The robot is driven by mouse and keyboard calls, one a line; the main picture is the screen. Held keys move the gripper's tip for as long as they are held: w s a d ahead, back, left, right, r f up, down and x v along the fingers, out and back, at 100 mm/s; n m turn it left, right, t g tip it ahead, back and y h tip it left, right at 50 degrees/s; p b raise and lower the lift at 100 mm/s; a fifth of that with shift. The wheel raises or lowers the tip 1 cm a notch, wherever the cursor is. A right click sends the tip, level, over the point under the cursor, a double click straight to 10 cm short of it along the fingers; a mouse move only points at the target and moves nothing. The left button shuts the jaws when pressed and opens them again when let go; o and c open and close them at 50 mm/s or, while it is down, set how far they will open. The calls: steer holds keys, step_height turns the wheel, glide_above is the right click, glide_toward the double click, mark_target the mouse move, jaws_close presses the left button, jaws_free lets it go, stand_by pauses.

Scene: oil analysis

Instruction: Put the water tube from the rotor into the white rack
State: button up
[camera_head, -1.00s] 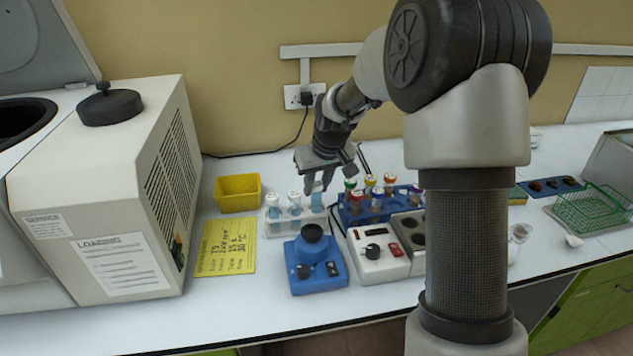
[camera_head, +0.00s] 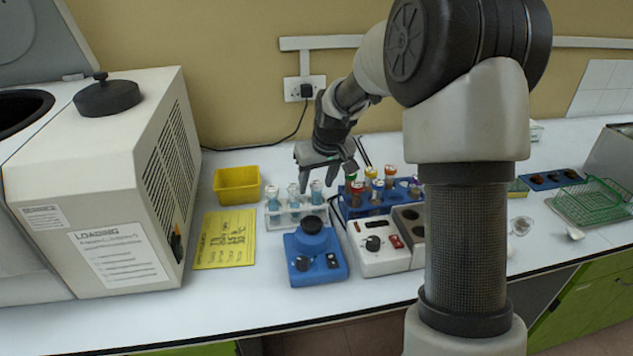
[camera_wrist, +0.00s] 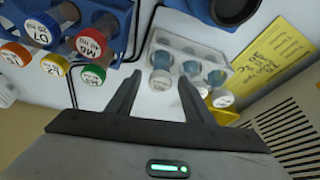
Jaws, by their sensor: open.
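The white rack (camera_head: 284,219) stands on the bench behind the blue mixer and holds several white-capped tubes with pale blue contents. My gripper (camera_head: 317,183) is open above the rack's right end, pointing down. The rightmost tube (camera_head: 316,194) stands upright in the rack just below the fingers. In the wrist view a white-capped tube (camera_wrist: 160,80) shows between the open fingertips (camera_wrist: 158,82), with no finger visibly closed on it. I cannot read which tube is water. The centrifuge's dark opening (camera_head: 20,112) is at the far left; its rotor is not clearly visible.
A blue rack (camera_head: 352,211) with colour-capped tubes is close on the right. A blue mixer (camera_head: 312,255) and a white heater block (camera_head: 372,243) stand in front. A yellow box (camera_head: 237,186) and yellow note (camera_head: 225,239) lie left. The bench front is clear.

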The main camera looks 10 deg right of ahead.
steer(key=p+v, duration=0.2)
steer(key=v, duration=1.5)
steer(key=s+a+r+p, duration=0.1)
steer(key=s+r+p, duration=0.3)
steer(key=s+r, duration=0.55)
steer(key=s+m+t+p, duration=0.1)
steer(key=s+p, duration=0.4)
steer(key=s, duration=1.3)
steer(key=shift+r+m+h, duration=0.3)
steer(key=shift+m+h, duration=0.1)
steer(key=shift+m, duration=0.2)
steer(key=shift+a, duration=0.1)
